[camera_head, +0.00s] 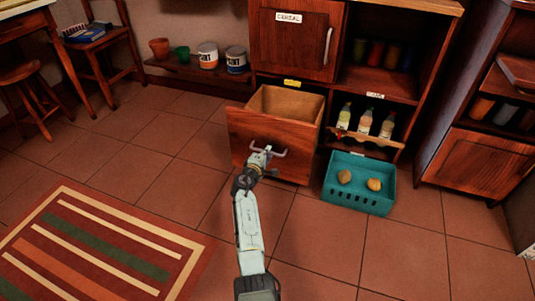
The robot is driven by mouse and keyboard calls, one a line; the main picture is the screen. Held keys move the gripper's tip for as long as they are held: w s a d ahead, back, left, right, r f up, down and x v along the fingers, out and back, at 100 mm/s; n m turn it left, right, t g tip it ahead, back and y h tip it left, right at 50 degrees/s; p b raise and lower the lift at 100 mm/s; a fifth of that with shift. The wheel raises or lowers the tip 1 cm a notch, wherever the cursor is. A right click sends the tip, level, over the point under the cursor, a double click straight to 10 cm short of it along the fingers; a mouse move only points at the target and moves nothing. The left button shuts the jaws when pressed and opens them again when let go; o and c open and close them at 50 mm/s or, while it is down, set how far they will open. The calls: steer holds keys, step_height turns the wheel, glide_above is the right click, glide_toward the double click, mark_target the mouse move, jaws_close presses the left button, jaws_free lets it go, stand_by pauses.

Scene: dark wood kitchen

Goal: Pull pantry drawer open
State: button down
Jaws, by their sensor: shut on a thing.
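The pantry drawer (258,147) is the wooden drawer below the CEREAL cupboard. It stands out from the cabinet, and its inside looks empty. A grey bar handle (282,154) is on its front. My gripper (265,155) is at the drawer front, shut on the handle. Its fingers are small in the picture and partly cover the handle's left part. My arm reaches up to it from the bottom of the picture.
A teal crate (358,199) with two round brown items stands on the floor just right of the drawer. Bottles stand on the shelf above it. A striped rug (100,250) lies at lower left. The tiled floor in front of the drawer is clear apart from my arm.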

stand_by(0.3)
steer(key=c, duration=1.7)
jaws_free()
